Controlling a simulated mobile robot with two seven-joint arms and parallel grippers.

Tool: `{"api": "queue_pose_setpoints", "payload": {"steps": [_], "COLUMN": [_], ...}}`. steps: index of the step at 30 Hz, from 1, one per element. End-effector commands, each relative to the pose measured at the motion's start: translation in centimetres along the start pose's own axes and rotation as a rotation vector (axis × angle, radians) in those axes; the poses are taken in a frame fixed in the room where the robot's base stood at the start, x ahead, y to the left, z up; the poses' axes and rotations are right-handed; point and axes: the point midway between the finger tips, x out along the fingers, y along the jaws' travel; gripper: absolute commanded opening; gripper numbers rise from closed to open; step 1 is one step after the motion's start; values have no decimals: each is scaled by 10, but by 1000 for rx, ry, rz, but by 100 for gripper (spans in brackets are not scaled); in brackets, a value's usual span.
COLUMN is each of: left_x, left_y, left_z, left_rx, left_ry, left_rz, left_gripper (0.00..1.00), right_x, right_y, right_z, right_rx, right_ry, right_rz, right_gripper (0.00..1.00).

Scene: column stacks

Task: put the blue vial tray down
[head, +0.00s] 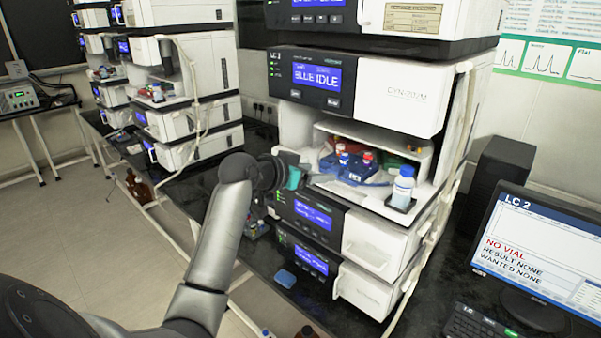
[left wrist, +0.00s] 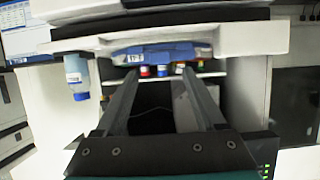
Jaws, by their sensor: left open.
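The blue vial tray (head: 350,168) sits in the open bay of the LC 2 stack, with several red- and blue-capped vials in it. In the left wrist view, which looks upside down, the tray (left wrist: 152,53) lies ahead of the fingertips. My left gripper (head: 306,172) is at the left side of the bay opening, pointing in. In the wrist view its two fingers (left wrist: 162,75) are spread apart, with the tips close to the tray's edge. I cannot tell whether they touch it. My right gripper is not in view.
A blue-capped bottle (head: 403,187) stands at the bay's front right corner. Red and green items (head: 398,160) lie deeper in the bay. A monitor (head: 540,245) reading "NO VIAL" stands at the right. A light tube (head: 455,150) runs down the stack's side.

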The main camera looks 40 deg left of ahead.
Motion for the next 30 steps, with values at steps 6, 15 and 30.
{"api": "queue_pose_setpoints", "payload": {"steps": [6,15,30], "left_x": [-33,-52,9], "left_y": [-1,0,3], "left_z": [0,0,128], "left_rx": [3,0,-126], "left_ry": [0,-1,-208], "left_rz": [-2,-1,-45], "left_gripper": [72,72,72], "right_x": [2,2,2], "right_y": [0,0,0], "right_z": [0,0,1], "right_rx": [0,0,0], "right_ry": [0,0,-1], "right_rz": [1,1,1], "right_gripper": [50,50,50]}}
